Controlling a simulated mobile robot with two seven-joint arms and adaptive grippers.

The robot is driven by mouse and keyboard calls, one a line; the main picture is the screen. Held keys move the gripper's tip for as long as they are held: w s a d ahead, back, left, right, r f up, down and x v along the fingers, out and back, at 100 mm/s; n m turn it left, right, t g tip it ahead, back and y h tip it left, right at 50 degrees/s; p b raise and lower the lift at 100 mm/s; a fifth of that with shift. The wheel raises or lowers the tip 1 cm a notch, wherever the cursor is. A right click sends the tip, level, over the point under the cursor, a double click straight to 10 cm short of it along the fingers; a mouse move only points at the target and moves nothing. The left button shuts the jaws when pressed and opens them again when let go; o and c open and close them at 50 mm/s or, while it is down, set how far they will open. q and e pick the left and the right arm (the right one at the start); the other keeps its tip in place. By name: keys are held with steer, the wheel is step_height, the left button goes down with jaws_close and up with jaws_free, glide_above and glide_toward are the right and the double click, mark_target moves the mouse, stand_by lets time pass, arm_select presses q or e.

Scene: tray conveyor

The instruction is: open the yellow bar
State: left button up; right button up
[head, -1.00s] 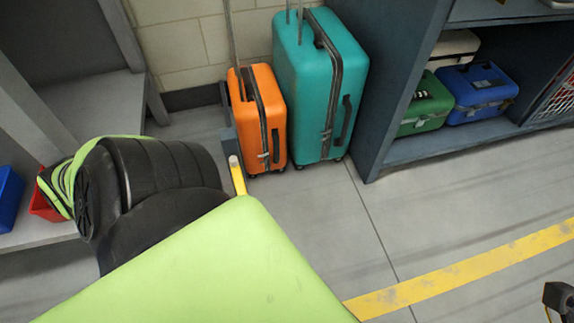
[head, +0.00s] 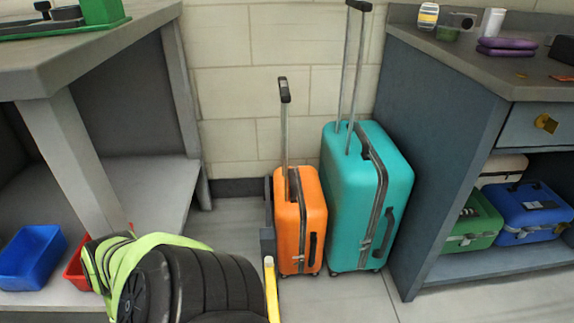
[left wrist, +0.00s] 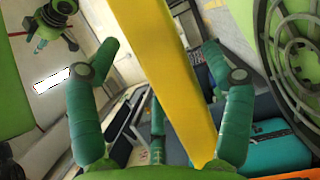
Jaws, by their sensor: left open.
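The yellow bar (head: 271,290) shows in the head view as a short upright piece at the bottom edge, with a pale rounded end, beside a grey post (head: 268,240). Its lower part is out of frame. In the left wrist view the yellow bar (left wrist: 165,70) runs large from the top down between the two green fingers of my left gripper (left wrist: 160,47). The fingers are spread on both sides of it, with gaps visible. I cannot tell how deep the bar lies between them. My left gripper's fingers are not visible in the head view. My right gripper is in neither view.
An orange suitcase (head: 301,225) and a teal suitcase (head: 366,195) stand by the wall, just behind the bar. A blue bin (head: 32,257) and a red bin (head: 75,270) sit on the low shelf at left. A counter with toolboxes stands at right.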

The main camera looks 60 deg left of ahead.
arm_select(q)
steer(key=v, duration=0.7)
steer(key=shift+r, duration=0.1)
stand_by(0.5)
